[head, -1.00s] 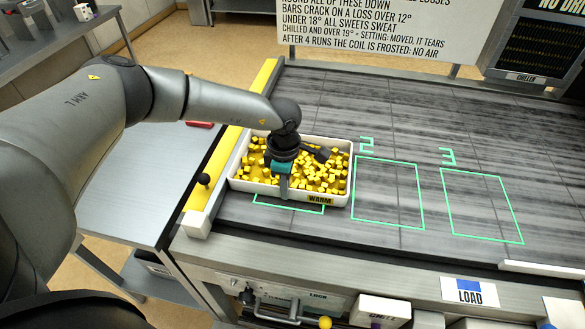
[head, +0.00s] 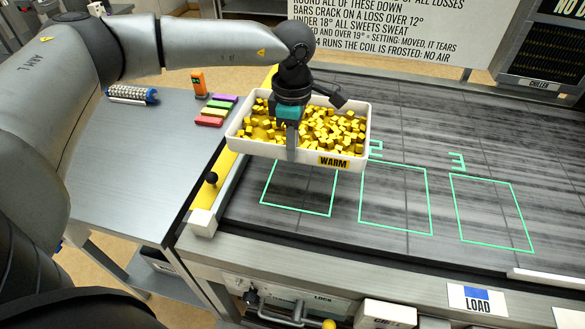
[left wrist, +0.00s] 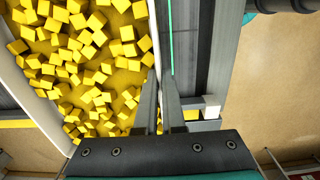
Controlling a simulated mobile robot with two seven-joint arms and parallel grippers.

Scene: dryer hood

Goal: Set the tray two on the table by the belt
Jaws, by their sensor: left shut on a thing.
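A white tray (head: 268,151) labelled "WARM" and filled with yellow cubes is held up above the belt (head: 420,130). My left gripper (head: 291,150) is shut on the tray's near wall. In the left wrist view the gripper (left wrist: 160,115) pinches the tray's wall (left wrist: 153,45), with the cubes on its left. The tray hangs over the belt's left end, above the far part of the first green outline. The side table (head: 140,165) stands left of the belt. My right gripper is not in view.
Outlines 2 and 3 are empty.

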